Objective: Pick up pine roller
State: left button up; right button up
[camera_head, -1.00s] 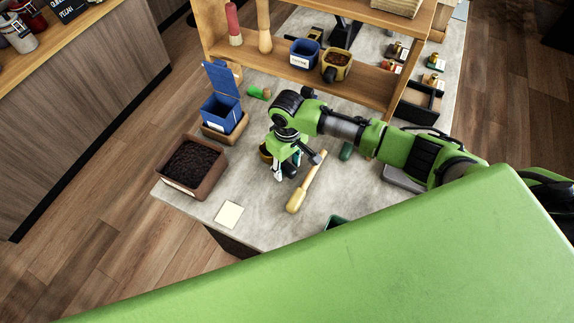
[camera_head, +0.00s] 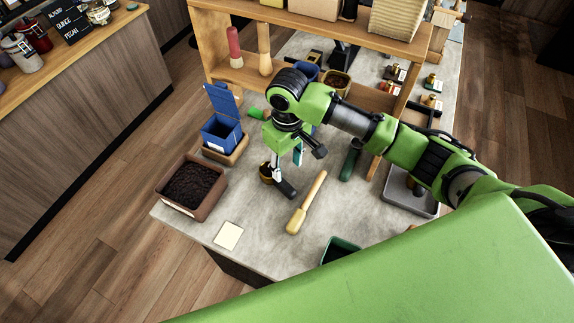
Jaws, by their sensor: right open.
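A pale wooden roller (camera_head: 264,49), which looks like the pine one, stands upright on the wooden shelf beside a red roller (camera_head: 234,47). My right gripper (camera_head: 284,178) is open and points down over the counter, in front of and below the shelf. It is apart from the pale roller, and nothing shows held in it. A yellowish wooden tool with a thicker near end (camera_head: 305,205) lies on the counter just right of the gripper. My left gripper is not in view.
A brown bin of dark grains (camera_head: 192,187) and a blue bin (camera_head: 221,133) stand left on the counter (camera_head: 265,215). A pale square card (camera_head: 228,235) lies at the front. A small dark-yellow container is partly hidden by my gripper. The wooden shelf (camera_head: 300,78) bounds the back.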

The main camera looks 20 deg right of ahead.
aim_at(297, 218)
jog(key=k, duration=1.5)
